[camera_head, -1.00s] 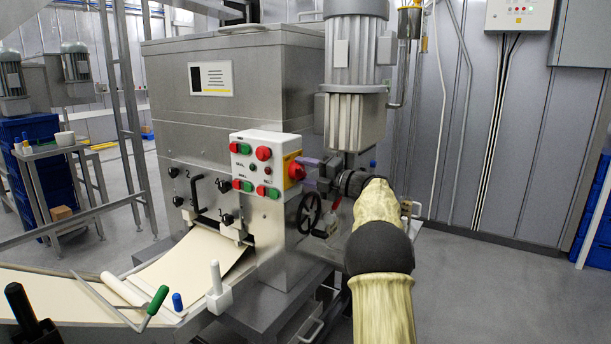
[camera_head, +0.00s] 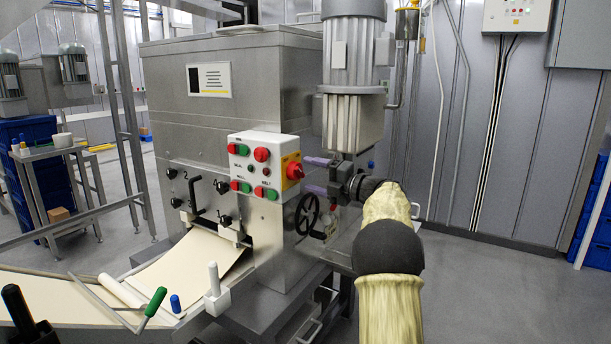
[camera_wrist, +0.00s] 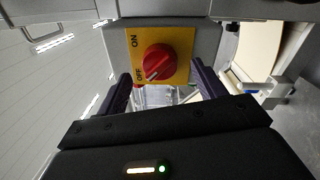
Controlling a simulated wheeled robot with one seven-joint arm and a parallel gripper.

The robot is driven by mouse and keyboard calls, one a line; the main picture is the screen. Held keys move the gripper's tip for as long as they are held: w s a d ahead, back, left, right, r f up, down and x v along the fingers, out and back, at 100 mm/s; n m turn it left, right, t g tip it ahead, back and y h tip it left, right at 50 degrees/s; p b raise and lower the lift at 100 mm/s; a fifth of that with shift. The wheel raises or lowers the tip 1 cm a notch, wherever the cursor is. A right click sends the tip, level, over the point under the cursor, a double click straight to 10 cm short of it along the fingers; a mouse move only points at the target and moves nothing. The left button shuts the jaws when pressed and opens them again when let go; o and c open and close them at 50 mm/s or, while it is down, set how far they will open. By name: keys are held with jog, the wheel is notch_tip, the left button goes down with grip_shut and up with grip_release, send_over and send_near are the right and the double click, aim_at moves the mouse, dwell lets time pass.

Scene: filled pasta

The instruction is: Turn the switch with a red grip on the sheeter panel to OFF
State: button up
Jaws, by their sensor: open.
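The switch with a red grip (camera_head: 295,171) sits on a yellow plate on the right side face of the sheeter panel (camera_head: 257,166). In the wrist view the red grip (camera_wrist: 158,62) is fully visible, with ON and OFF printed to its left on the yellow plate (camera_wrist: 184,42). The grip's white mark is at its lower left, on the OFF side. My gripper (camera_head: 316,176) is open, its purple fingers apart and to the right of the switch. In the wrist view the fingers lie either side below the grip, with a gap and nothing between them.
Red and green buttons (camera_head: 262,154) cover the panel's front. A black handwheel (camera_head: 307,213) is just below my gripper. A large motor (camera_head: 353,85) hangs above my wrist. Open floor (camera_head: 470,290) lies to the right.

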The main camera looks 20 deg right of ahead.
jog(key=v, duration=1.4)
